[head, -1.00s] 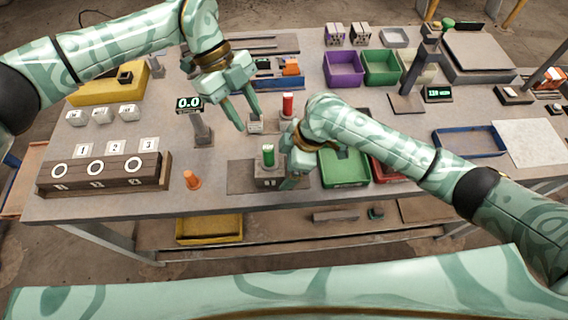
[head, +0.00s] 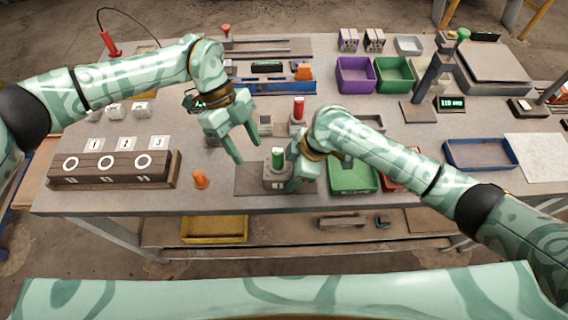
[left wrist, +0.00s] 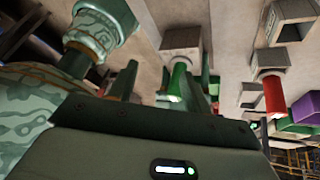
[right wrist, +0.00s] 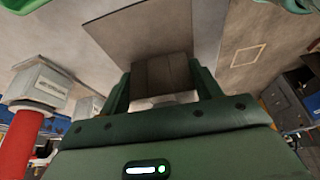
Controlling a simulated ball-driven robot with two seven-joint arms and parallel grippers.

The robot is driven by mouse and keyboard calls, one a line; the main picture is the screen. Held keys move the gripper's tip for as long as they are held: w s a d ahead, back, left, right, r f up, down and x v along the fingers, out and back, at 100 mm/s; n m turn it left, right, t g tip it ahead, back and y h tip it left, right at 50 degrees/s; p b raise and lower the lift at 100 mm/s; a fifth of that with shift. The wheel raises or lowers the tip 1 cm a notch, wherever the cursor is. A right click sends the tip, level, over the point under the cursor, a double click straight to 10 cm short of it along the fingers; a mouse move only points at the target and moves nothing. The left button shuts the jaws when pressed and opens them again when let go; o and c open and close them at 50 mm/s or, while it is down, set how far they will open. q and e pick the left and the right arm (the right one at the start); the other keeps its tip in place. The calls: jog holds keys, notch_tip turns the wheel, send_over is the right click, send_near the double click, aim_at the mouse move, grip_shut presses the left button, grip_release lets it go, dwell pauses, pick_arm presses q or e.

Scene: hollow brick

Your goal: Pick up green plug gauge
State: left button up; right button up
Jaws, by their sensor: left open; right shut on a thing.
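The green plug gauge (head: 278,158) stands upright in a grey block (head: 272,181) near the table's front edge. In the left wrist view the green plug (left wrist: 178,82) shows between or just beyond the fingers, with its grey block (left wrist: 182,42) behind. My left gripper (head: 248,154) is open and empty, just left of the green plug, fingers pointing down. My right gripper (head: 291,182) is at the block's right side. In the right wrist view its fingers are shut on the grey block (right wrist: 160,75). The plug is hidden there.
A red plug gauge (head: 299,108) stands in another block behind the green one. A green bin (head: 352,178) lies right of the block, partly behind my right arm.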

pick_arm(q)
jog(key=s+d+f+h, duration=0.2)
jog(key=s+f, duration=0.1)
jog(key=s, duration=0.2)
jog(key=s+d+r+n+t+h, duration=0.3)
jog(key=d+r+n+t+h, duration=0.25)
jog(key=h, duration=0.55)
jog(key=n+t+y, duration=0.7)
jog(key=n+t, duration=0.1)
jog(key=n, duration=0.2)
send_near(274, 163)
jog(key=w+a+x, duration=0.1)
jog(key=x, duration=0.7)
jog(key=s+x, duration=0.1)
jog(key=x, duration=0.1)
jog(key=shift+d+f, duration=0.15)
jog(key=shift+d, duration=0.25)
grip_shut()
